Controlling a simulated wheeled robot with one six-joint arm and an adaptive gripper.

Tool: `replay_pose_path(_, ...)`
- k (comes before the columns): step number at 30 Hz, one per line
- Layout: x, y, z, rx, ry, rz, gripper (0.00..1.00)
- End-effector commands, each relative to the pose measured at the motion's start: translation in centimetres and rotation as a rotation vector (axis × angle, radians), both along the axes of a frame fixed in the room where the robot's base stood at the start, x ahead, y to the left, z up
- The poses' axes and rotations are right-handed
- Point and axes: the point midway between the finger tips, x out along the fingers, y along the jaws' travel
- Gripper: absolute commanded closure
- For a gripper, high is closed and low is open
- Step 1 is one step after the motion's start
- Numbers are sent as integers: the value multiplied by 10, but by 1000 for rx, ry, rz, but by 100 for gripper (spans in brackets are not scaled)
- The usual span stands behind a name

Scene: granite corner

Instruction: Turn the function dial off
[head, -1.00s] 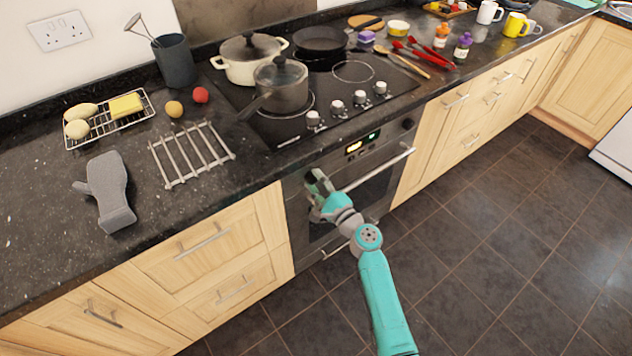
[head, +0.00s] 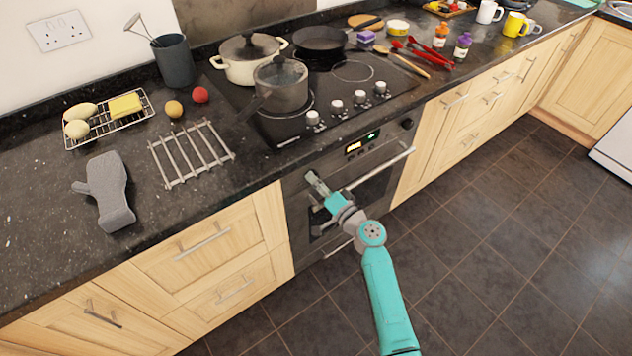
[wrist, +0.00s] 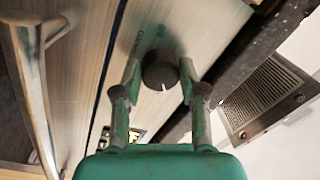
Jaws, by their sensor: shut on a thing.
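The function dial (wrist: 160,70) is a dark round knob on the oven's control panel. In the wrist view it sits between the two fingertips of my gripper (wrist: 160,77), which is shut on it. A pale mark on the dial points toward the palm, down in the picture. In the head view my gripper (head: 314,180) is at the left end of the oven front (head: 340,170), and it hides the dial there.
A lit display (head: 353,147) and a second dark dial (head: 407,124) are to the right on the panel. The oven door handle (head: 380,168) runs just below. The worktop edge is above, with a steel rack (head: 190,153) and a lidded saucepan (head: 281,85).

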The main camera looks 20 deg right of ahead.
Motion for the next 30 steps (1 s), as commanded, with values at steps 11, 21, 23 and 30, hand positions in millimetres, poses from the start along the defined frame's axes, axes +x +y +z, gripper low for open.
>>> replay_pose_path(11,0,0,-2,-341,-109,2,93)
replay_pose_path(21,0,-1,-2,-622,-200,2,93)
replay_pose_path(23,0,-1,-2,-663,-213,1,93)
replay_pose_path(30,0,-1,-2,-785,-253,2,93)
